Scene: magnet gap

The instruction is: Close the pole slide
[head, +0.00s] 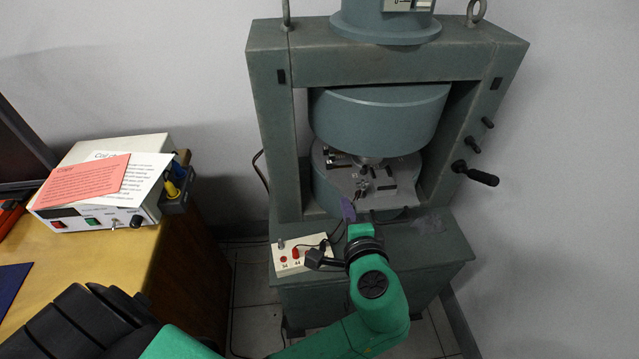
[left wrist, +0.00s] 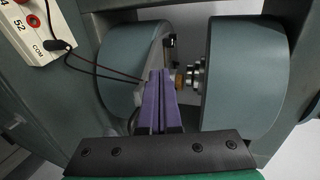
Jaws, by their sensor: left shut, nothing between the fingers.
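The grey-green magnet frame (head: 268,130) holds an upper round pole (head: 385,118) and a lower round pole (head: 330,190), with an open gap between them. A pale plate with small dark fittings (head: 372,182) lies on the lower pole. In the left wrist view a silver and brass pole piece (left wrist: 192,76) sticks into the gap. I cannot tell which part is the pole slide. My left gripper (head: 349,208) is shut and empty, its purple fingers (left wrist: 160,88) together at the front of the gap. I cannot tell whether they touch anything. My right gripper is out of view.
A black-handled crank (head: 475,173) sticks out of the frame's right side, below two small knobs. A white terminal box (head: 290,262) with cables sits on the base left of my gripper. A desk (head: 110,270) with an instrument and papers (head: 90,182) stands at left.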

